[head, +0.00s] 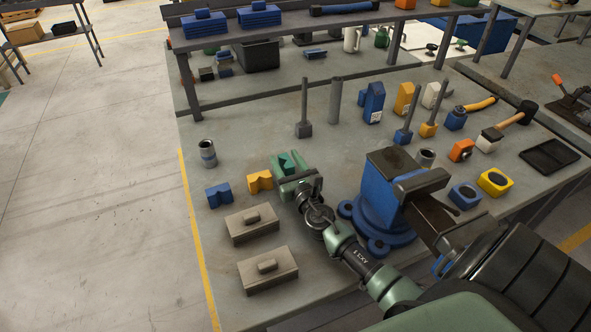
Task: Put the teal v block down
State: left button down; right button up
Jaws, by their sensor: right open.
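The teal V block (287,160) is at the back of a row of V blocks on the grey workbench (330,225). My right gripper (286,170) reaches in from the lower right, with its fingers at the teal block. The gripper is open. It hides much of the teal block's lower part, so I cannot tell whether a finger touches it. A yellow V block (259,181) and a blue V block (218,195) stand in a line to its left. My left gripper is not in view.
A blue vise (385,208) stands right of my gripper. A grey metal cup (207,153) stands at the left. Upright rods (336,100) stand behind. Bare bench lies between the cup and the rods.

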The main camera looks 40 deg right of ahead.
jog(key=shift+b+v, duration=0.4)
jog(key=shift+v, duration=0.55)
jog(key=b+v, duration=0.1)
jog(key=v, duration=0.7)
jog(key=shift+s, duration=0.4)
jog(key=shift+s+a+r, duration=0.15)
jog(key=shift+s+r, duration=0.05)
jog(key=shift+s, duration=0.45)
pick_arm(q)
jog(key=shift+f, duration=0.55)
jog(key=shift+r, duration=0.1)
pick_arm(e)
jog(key=shift+r, duration=0.1)
